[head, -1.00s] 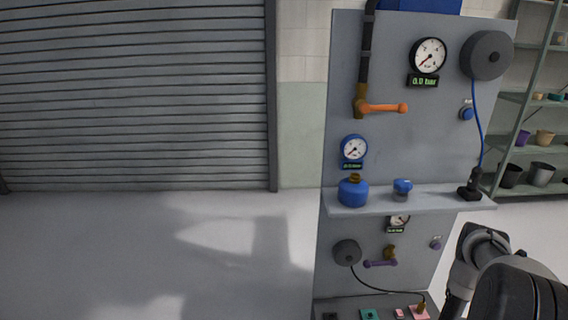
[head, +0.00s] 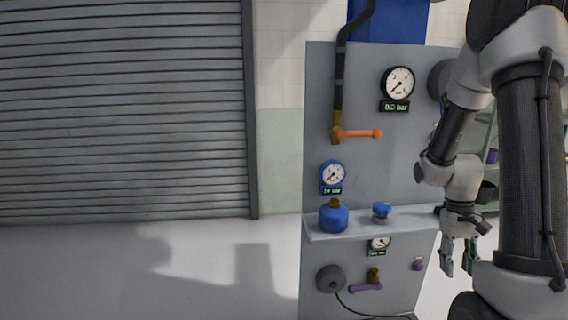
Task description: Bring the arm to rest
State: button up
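My gripper (head: 458,262) hangs at the lower right, pointing down, below and to the right of the grey shelf on the panel. Its two fingers are spread apart with nothing seen between them, so it is open and empty. My arm rises along the right side and is folded, with the forearm slanting down to the wrist.
The panel bears a white gauge (head: 398,83), an orange lever (head: 360,133) and a blue gauge (head: 333,174). A blue canister (head: 333,217) and small blue valve (head: 381,210) stand on the shelf (head: 340,235). A purple lever (head: 366,287) is below. The floor at left is clear.

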jog(key=s+a+r+n+t, duration=0.1)
jog(key=s+a+r+t, duration=0.1)
jog(key=r, duration=0.5)
jog(key=s+a+r+t, duration=0.3)
jog(key=s+a+r, duration=0.2)
jog(key=r, duration=0.3)
jog(key=s+a+r+n+t, duration=0.1)
jog(key=s+a+r+t, duration=0.1)
jog(key=a+r, duration=0.3)
notch_tip(320, 180, up, 3)
jog(key=shift+s+a+r+n+t, duration=0.1)
jog(key=shift+s+a+n+t, duration=0.25)
jog(key=shift+s, duration=0.4)
